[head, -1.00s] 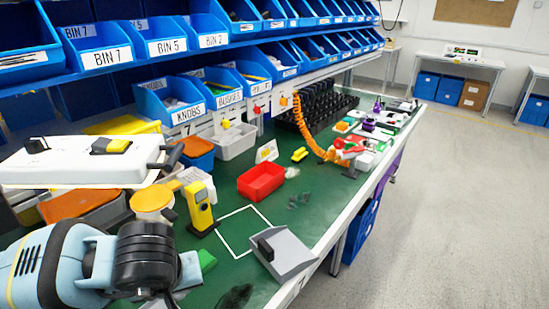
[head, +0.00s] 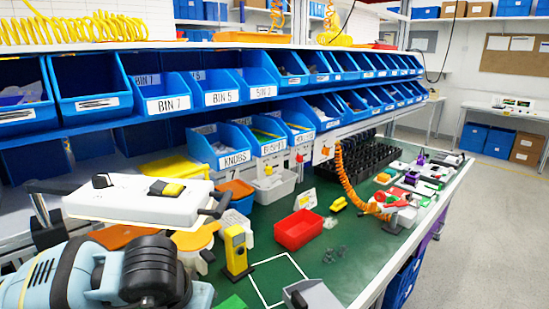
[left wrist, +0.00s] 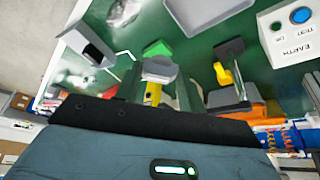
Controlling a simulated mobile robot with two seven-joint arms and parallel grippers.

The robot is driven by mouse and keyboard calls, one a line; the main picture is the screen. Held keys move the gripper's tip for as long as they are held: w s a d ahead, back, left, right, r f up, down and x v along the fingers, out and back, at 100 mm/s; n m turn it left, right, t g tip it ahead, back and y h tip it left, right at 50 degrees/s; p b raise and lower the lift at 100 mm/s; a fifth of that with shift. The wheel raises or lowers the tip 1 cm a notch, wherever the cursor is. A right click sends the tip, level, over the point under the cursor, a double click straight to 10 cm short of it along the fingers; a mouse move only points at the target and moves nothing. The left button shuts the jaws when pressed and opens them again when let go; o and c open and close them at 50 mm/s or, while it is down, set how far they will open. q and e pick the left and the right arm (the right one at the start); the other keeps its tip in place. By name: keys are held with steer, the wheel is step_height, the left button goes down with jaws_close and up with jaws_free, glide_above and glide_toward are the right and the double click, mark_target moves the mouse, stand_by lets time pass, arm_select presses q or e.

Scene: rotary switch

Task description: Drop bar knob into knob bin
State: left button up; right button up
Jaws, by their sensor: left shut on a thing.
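The knob bin (head: 222,150) is a blue open bin labelled KNOBS on the lower shelf row in the head view. My left gripper (left wrist: 157,88) shows its two dark fingers in the left wrist view. They are shut on a small grey piece, the bar knob (left wrist: 160,70), held above the green bench. In the head view my left arm comes in at the lower left and hides its fingertips and the knob. The gripper is apart from and below the bin, at the near left of the bench. My right gripper is not in view.
A white switch box (head: 145,198) stands at the left, close to my arm. A yellow tester (head: 236,250), a red tray (head: 298,230) and a grey holder (head: 312,294) stand on the green bench. An orange coiled cable (head: 352,185) hangs farther right.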

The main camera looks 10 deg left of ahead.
arm_select(q)
step_height(320, 180, down, 13)
steer(key=shift+f, duration=0.2)
steer(key=shift+a+f, duration=0.1)
steer(key=shift+f, duration=0.45)
steer(key=shift+s, duration=0.15)
